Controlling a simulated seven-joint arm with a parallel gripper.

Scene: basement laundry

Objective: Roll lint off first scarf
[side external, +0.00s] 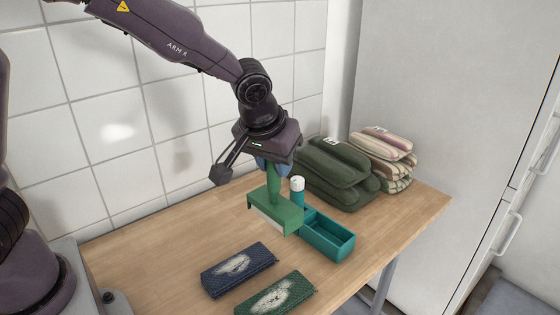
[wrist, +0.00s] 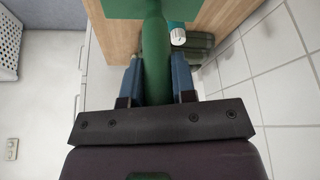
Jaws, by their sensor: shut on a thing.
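My gripper (side external: 270,166) is shut on the handle of a green lint roller (side external: 276,213). In the wrist view my gripper's blue fingers (wrist: 157,82) press on both sides of the green handle (wrist: 155,50). The roller hangs head down above the table, apart from the scarves. A folded navy scarf (side external: 222,283) and a folded green scarf (side external: 273,309) lie at the table's front, each with a pale patch of lint on top. The navy one is nearer the roller. Which is the first scarf I cannot tell.
Folded dark green textiles (side external: 335,170) and striped textiles (side external: 388,155) are stacked at the back right. The wooden table (side external: 150,240) is clear at left.

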